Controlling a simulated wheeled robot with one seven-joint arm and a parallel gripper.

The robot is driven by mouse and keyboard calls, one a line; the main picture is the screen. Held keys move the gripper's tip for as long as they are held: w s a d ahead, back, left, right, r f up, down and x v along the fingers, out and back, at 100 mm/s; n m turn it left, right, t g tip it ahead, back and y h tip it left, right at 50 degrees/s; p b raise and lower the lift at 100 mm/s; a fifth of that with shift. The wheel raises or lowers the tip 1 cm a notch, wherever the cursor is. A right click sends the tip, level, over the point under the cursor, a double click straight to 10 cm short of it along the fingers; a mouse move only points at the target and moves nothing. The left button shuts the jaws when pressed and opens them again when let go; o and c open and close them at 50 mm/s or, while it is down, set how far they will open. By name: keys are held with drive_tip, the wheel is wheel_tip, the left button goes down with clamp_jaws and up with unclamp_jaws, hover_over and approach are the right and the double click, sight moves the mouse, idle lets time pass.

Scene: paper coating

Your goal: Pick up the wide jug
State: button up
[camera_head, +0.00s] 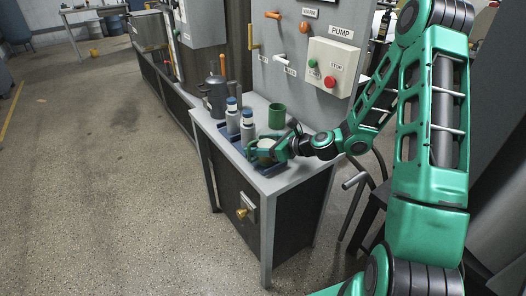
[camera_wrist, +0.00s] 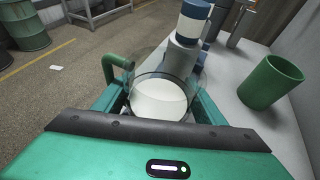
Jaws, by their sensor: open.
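The wide jug (camera_wrist: 160,98) is a clear glass vessel with white contents and a green handle at its left. It stands upright between the fingers of my gripper (camera_wrist: 160,88) in the wrist view. My gripper is open, with one finger on each side of the jug; I cannot tell whether either touches it. In the head view the jug (camera_head: 266,144) shows small at the tip of my gripper (camera_head: 264,150), over the bench's front right part. The jug's lower part is hidden by my gripper.
A green cup (camera_head: 277,116) stands close behind the jug, at its right in the wrist view (camera_wrist: 268,84). Two grey bottles with blue bands (camera_head: 247,127) stand close by on a blue tray (camera_head: 268,168). A dark can (camera_head: 216,97) is farther left. The pump panel (camera_head: 333,66) rises behind the bench.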

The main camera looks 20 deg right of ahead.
drive_tip(key=shift+w+a+f, duration=0.15)
drive_tip(key=shift+w+a, duration=0.1)
drive_tip(key=shift+w, duration=0.05)
drive_tip(key=c, duration=0.9)
drive_tip(key=shift+c, duration=0.2)
